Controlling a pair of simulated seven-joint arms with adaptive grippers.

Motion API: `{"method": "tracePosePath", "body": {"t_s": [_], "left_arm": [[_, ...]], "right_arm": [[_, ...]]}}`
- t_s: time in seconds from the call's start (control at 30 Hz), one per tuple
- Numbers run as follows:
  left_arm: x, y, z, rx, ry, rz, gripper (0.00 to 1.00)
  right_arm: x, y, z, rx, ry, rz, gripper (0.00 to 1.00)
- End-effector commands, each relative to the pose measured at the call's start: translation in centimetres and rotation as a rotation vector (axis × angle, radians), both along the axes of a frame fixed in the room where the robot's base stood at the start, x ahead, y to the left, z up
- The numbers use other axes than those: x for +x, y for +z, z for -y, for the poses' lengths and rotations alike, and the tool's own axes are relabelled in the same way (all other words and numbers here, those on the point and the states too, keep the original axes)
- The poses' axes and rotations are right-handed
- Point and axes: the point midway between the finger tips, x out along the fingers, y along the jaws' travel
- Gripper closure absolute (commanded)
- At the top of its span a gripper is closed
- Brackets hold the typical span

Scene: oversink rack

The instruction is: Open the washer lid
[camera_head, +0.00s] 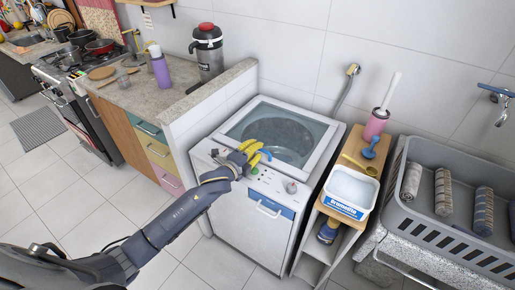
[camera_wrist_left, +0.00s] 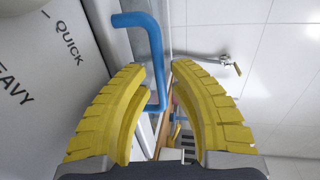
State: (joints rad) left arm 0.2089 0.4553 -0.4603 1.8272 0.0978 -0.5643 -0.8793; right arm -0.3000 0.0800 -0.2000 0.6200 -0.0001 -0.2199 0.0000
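The white washer (camera_head: 254,209) stands in the middle of the head view. Its grey-framed glass lid (camera_head: 310,130) lies flat over the top, with the round drum opening seen through it. My left gripper (camera_head: 265,153), with yellow fingers, is at the lid's front edge above the control panel. In the left wrist view, my left gripper (camera_wrist_left: 164,72) is open with a gap between its fingertips. A bent blue handle (camera_wrist_left: 153,45) shows in line with this gap; I cannot tell whether the fingers touch it. My right gripper is out of view.
A narrow wooden shelf (camera_head: 362,147) with a white box (camera_head: 350,189) and a pink brush holder (camera_head: 375,125) stands close right of the washer. A grey basin (camera_head: 415,215) with rolled towels is farther right. A tiled half wall (camera_head: 207,113) and counter bound the left.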

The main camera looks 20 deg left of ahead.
Motion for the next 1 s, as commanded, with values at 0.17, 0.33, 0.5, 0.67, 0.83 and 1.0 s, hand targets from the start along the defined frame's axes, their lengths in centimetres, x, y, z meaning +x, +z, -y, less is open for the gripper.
{"method": "tracePosePath", "body": {"t_s": [0.17, 0.33, 0.5, 0.67, 0.83, 1.0], "left_arm": [[1.07, -0.18, 0.28, 0.0, 0.0, 0.001, 0.79], [1.36, -0.25, 0.4, -0.001, -0.001, 0.001, 0.79], [1.37, -0.26, 0.4, -0.001, -0.001, 0.0, 0.79], [1.36, -0.26, 0.39, 0.0, 0.0, 0.0, 0.85], [1.35, -0.27, 0.39, 0.0, 0.0, 0.0, 1.0], [1.35, -0.27, 0.39, 0.0, 0.0, 0.0, 1.0]], "right_arm": [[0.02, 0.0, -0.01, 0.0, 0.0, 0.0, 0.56], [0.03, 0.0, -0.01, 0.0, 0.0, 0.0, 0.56], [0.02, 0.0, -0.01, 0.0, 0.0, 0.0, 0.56], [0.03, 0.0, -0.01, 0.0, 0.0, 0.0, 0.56], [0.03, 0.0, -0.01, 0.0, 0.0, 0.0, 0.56], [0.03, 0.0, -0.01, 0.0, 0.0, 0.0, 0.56]]}}
